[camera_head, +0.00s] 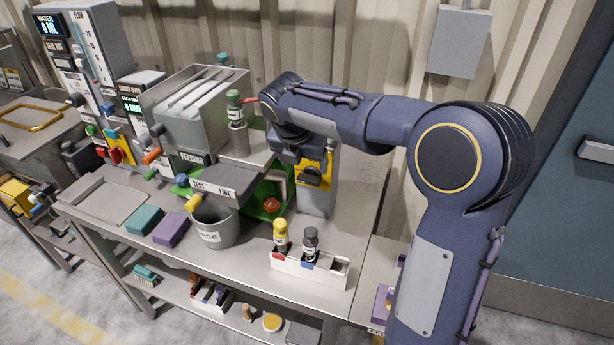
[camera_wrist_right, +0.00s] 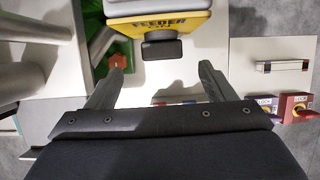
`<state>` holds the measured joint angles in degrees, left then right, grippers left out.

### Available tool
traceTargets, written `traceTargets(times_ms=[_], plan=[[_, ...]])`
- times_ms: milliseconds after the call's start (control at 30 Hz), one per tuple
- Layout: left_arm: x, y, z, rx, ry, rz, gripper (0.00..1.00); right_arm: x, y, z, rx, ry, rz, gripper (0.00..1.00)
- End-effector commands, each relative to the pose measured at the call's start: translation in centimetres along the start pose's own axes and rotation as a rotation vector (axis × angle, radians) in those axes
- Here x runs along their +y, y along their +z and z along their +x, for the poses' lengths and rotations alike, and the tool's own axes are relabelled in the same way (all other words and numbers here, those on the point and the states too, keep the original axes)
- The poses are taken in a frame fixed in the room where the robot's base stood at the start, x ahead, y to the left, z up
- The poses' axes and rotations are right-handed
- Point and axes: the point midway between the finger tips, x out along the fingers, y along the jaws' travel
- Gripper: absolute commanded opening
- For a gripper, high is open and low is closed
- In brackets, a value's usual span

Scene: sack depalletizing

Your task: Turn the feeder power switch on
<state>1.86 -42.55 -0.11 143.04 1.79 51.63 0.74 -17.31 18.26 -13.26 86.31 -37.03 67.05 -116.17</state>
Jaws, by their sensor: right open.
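The feeder power switch shows in the right wrist view as a yellow plate lettered "FEEDER ON" (camera_wrist_right: 160,25) with a dark rocker or lever (camera_wrist_right: 162,50) at its lower edge. In the head view, its yellow and black front (camera_head: 314,174) sits on a grey box on the bench, partly covered by my right wrist. My right gripper (camera_wrist_right: 162,76) is open and empty, its two fingers pointing toward the switch, one on each side of the dark lever in the picture. Contact with the lever does not show. My left gripper is in neither view.
The grey bench (camera_head: 187,195) holds a metal bucket (camera_head: 214,231), a white rack with two bottles (camera_head: 310,268), a feeder hopper (camera_head: 195,115) and purple and teal blocks (camera_head: 171,229).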

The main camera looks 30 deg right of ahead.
Motion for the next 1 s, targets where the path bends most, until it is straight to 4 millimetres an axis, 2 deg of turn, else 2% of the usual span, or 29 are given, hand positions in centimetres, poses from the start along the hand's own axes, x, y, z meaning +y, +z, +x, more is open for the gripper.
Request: traceTargets(times_ms=[200, 333, 500, 733, 1000], plan=[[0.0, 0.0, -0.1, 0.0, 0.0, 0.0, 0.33, -0.1, -0.1, 3.7, 0.003, -0.002, 0.004, 0.76], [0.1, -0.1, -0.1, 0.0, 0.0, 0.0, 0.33, -0.1, -0.1, 5.3, 0.003, -0.001, 0.004, 0.76], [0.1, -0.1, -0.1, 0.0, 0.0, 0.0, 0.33, -0.1, -0.1, 6.1, 0.003, 0.001, 0.005, 0.76], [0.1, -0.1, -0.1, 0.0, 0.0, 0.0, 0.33, -0.1, -0.1, 6.2, 0.003, 0.002, 0.006, 0.76], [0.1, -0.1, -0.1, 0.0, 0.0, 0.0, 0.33, -0.1, -0.1, 6.2, 0.003, 0.002, 0.006, 0.41]])
